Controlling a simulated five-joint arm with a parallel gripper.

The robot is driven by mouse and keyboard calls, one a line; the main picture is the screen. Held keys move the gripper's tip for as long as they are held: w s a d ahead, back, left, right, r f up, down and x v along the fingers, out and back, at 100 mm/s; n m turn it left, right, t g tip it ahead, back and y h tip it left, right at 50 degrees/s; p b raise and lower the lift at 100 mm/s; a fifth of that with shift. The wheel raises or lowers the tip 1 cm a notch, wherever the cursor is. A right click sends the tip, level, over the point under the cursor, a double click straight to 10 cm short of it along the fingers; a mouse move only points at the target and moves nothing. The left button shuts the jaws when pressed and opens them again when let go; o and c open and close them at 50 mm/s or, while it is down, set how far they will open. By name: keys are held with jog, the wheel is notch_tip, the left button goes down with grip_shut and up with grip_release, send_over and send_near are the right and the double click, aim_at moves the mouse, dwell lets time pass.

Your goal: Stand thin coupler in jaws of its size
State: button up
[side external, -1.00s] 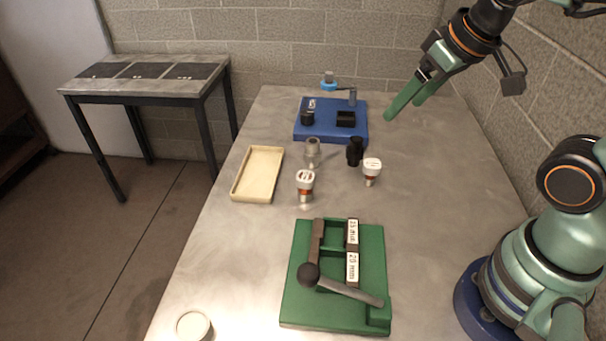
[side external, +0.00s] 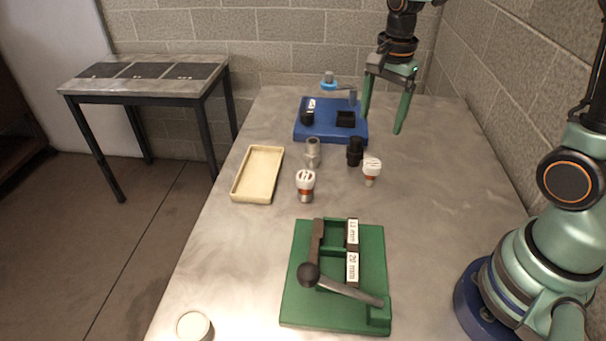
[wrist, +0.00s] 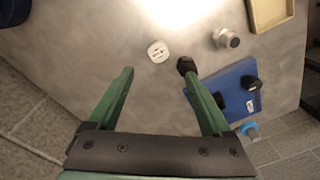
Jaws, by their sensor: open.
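One white cap (wrist: 158,51) shows in the wrist view, ahead of the fingers. The green jaw block (side external: 335,275) is in front, with a dark lever and two white labels; the nearer reads 20 mm, the farther is hard to read. My gripper (side external: 382,122) is open and empty, pointing down behind the couplers, beside the blue base. Both fingers (wrist: 158,75) show in the wrist view.
A black fitting (side external: 354,152) stands near the narrower coupler and a clear grey fitting (side external: 312,152) stands left of it. A blue base (side external: 330,132) with black parts is at the back. A cream tray (side external: 258,174) lies left. A round pale dish (side external: 193,326) is front left.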

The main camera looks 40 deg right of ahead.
aim_at(372, 163)
jog(key=shift+m+g, duration=0.3)
jog(key=shift+m, duration=0.6)
jog(key=f, duration=1.4)
jog(key=shift+w+d, duration=0.2)
jog(key=shift+d, duration=0.1)
jog(key=shift+r, duration=0.1)
grip_shut()
